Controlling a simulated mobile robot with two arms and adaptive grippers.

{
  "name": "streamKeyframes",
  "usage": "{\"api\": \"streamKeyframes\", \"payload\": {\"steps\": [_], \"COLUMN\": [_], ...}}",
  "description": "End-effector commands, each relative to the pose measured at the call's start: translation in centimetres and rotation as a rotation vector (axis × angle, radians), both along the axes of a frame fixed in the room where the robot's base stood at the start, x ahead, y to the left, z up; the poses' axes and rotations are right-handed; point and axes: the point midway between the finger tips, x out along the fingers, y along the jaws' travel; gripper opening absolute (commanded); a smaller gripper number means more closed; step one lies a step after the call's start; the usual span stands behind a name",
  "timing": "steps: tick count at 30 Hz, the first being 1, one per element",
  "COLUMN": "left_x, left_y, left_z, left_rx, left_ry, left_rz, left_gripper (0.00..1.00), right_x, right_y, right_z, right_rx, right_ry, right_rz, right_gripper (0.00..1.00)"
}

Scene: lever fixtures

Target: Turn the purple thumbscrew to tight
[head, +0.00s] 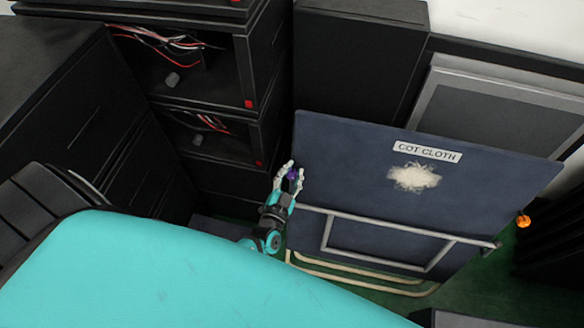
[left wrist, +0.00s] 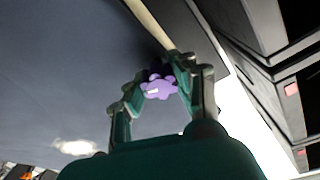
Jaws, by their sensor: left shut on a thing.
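The purple thumbscrew (left wrist: 159,87) is a lobed knob with a small pale mark, seen between my fingertips in the left wrist view. In the head view the thumbscrew (head: 293,175) is a small purple spot at the left edge of the dark blue panel (head: 350,150), which is labelled "COT CLOTH". My left gripper (head: 290,172) is shut on the thumbscrew, with a finger on either side of it. The left gripper (left wrist: 158,88) also shows in the wrist view. The fingers partly cover the knob in the head view. My right gripper is not in view.
Black open-fronted cabinets (head: 250,60) with loose wires stand at the left and back. A metal tube frame (head: 385,255) crosses the panel's lower part. A small orange knob (head: 523,221) is at the far right. My turquoise body fills the lower left.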

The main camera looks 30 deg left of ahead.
Motion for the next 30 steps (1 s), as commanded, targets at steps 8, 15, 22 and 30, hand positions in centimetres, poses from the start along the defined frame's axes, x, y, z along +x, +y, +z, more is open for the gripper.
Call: {"api": "streamKeyframes", "payload": {"steps": [8, 15, 22, 30], "left_x": [-0.1, -0.1, -0.1, -0.2], "left_y": [-0.2, -0.2, -0.3, -0.3], "left_z": [0.1, 0.0, -0.2, -0.3], "left_rx": [0.247, 0.463, 0.669, 0.88], "left_ry": [0.069, 0.125, 0.179, 0.233], "left_rz": [-0.055, -0.103, -0.15, -0.196], "left_gripper": [0.0, 0.0, 0.0, 0.0], "right_x": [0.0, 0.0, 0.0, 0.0], "right_y": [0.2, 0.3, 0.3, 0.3], "right_z": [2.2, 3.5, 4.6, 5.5], "right_rx": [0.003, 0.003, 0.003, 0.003], "right_ry": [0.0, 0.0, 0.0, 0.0], "right_rz": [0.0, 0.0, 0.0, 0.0], "right_gripper": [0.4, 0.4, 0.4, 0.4]}}
